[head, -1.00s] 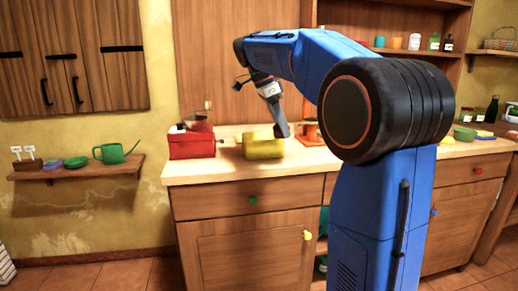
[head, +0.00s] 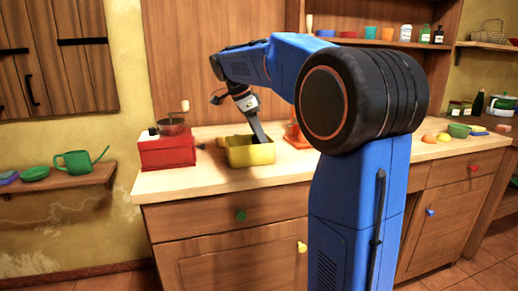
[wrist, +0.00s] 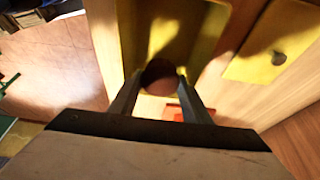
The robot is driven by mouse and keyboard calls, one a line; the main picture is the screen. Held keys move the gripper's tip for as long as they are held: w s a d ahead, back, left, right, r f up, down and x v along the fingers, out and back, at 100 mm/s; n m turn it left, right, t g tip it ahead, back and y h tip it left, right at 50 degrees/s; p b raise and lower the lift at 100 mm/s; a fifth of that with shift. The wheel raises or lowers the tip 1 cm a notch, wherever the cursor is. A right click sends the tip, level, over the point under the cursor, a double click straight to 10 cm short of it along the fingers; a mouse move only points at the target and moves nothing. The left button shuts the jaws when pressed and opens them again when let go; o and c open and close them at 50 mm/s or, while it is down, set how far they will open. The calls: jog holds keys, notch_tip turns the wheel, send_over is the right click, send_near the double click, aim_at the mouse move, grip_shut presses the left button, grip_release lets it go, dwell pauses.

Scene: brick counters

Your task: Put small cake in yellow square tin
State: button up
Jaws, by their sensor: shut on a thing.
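The yellow square tin (head: 238,157) stands open on the counter, right of a red box-shaped grinder. My gripper (head: 264,141) points down at the tin's opening, towards its right side. In the wrist view my gripper (wrist: 157,88) is shut on a round brown thing, the small cake (wrist: 158,73). The cake shows between the fingertips, in front of the tin (wrist: 128,28), whose yellow walls lie on both sides. I cannot tell whether the cake touches the tin's floor. The cake cannot be made out in the head view.
The red grinder (head: 167,152) stands close left of the tin. An orange board (head: 297,139) lies to its right. In the wrist view a flat yellow piece with a dark round spot (wrist: 262,52) lies beside the tin. The counter's front strip (head: 215,181) is clear.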

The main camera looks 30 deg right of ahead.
jog(key=shift+f, duration=2.05)
jog(key=o, duration=0.7)
jog(key=shift+f, duration=0.1)
jog(key=shift+o, duration=0.3)
jog(key=v, duration=1.2)
